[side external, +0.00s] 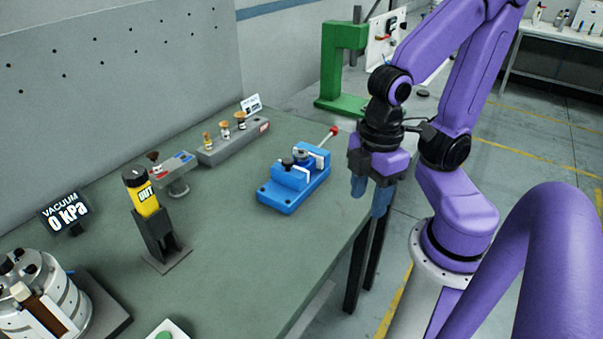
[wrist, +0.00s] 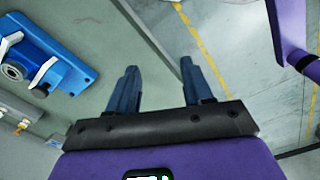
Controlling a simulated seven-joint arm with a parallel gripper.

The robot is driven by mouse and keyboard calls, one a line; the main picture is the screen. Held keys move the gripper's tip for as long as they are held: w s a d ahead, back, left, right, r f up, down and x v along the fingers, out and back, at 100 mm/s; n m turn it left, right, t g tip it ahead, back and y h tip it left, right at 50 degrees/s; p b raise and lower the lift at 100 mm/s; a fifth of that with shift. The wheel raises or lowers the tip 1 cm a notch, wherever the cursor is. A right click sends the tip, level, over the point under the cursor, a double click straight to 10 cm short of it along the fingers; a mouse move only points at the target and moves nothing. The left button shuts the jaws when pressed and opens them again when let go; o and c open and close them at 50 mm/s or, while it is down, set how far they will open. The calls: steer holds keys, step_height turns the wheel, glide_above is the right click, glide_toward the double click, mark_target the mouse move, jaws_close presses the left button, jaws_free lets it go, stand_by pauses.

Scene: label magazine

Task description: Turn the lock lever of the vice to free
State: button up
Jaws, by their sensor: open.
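The blue vice (side external: 292,188) stands on the green bench, right of its middle, in the side external view. Its lever with a red ball end (side external: 333,131) points up and to the right from the vice's back end. In the wrist view the vice (wrist: 52,55) is at the upper left, cut by the frame edge, and the red ball is not seen there. My gripper (side external: 370,197) is to the right of the vice, near the bench's right edge, apart from it. In the wrist view my gripper (wrist: 157,80) has its two blue fingers spread with nothing between them.
A yellow cylinder marked OUT (side external: 143,193) sits in a dark stand at left. A green press frame (side external: 345,65) stands behind.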

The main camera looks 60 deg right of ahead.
steer(key=w+d+r+m+g, duration=0.1)
steer(key=w+m, duration=0.4)
steer(key=m, duration=0.1)
steer(key=w+d+r+m, duration=0.2)
steer(key=w+m, duration=0.3)
steer(key=w, duration=0.1)
step_height(320, 180, up, 3)
steer(key=m+t+y, duration=0.1)
steer(key=m+y, duration=0.2)
steer(key=m, duration=1.5)
glide_above(327, 139)
steer(key=a, duration=0.3)
steer(key=s+d+r+m+t, duration=0.25)
steer(key=d+m, duration=0.65)
steer(key=d, duration=0.5)
steer(key=shift+g+y, duration=0.25)
steer(key=shift+y, duration=0.05)
steer(key=x, duration=1.2)
steer(key=s+x, duration=0.1)
steer(key=x, duration=0.5)
steer(key=shift+d+f, duration=0.1)
steer(key=shift+d, duration=0.1)
jaws_close()
